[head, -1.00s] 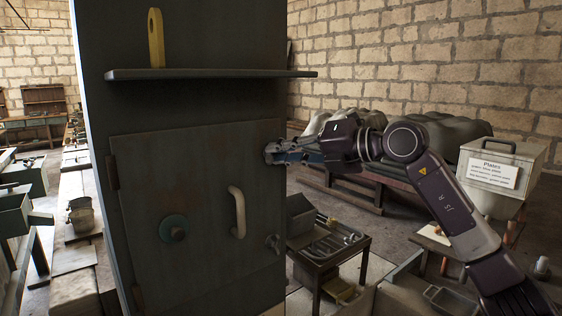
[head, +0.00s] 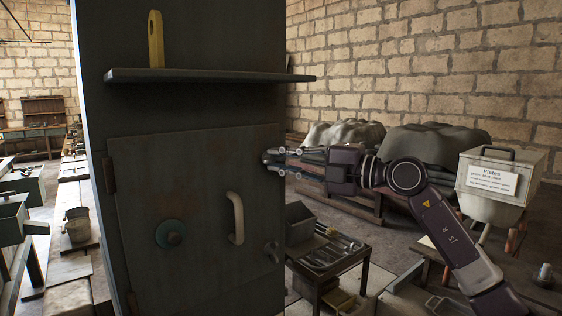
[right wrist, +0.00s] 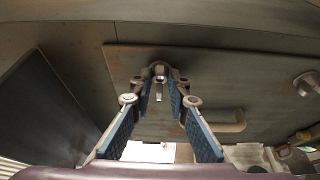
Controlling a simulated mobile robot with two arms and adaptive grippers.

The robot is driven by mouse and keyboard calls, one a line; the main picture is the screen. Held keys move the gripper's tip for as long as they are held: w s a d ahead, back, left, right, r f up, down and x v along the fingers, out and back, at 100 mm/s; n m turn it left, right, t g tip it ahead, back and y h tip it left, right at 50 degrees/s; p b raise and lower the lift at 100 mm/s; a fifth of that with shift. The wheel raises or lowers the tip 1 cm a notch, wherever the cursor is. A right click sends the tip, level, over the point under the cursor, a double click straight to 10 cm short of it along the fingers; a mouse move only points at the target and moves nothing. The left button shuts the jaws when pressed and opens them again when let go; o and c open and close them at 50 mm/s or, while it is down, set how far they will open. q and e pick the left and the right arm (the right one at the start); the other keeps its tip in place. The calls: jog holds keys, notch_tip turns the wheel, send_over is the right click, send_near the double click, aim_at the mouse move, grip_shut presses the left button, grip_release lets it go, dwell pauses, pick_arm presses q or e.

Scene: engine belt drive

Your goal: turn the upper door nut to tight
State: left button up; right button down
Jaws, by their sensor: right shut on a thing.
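The upper door nut (right wrist: 159,71) shows in the right wrist view, on the grey metal door (head: 150,200) of the tall cabinet. My right gripper (head: 272,158) is at the door's upper right edge and is shut on this nut, with its blue-padded fingers either side. The gripper also shows in the right wrist view (right wrist: 160,86). In the head view the fingers mostly hide the nut. The lower door nut (head: 272,251) is free, below on the same edge. My left gripper is not in view.
The door has a pale handle (head: 236,218) and a round green knob (head: 171,232). A shelf (head: 210,75) with a yellow object (head: 155,40) is above. A low tool table (head: 330,255) stands right of the cabinet, below my right arm.

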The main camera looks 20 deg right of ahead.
jog(key=shift+d+r, duration=0.1)
dwell(0.3)
jog(key=c, duration=1.8)
grip_release()
jog(key=shift+c, duration=0.2)
jog(key=v, duration=1.2)
jog(key=shift+f, duration=0.2)
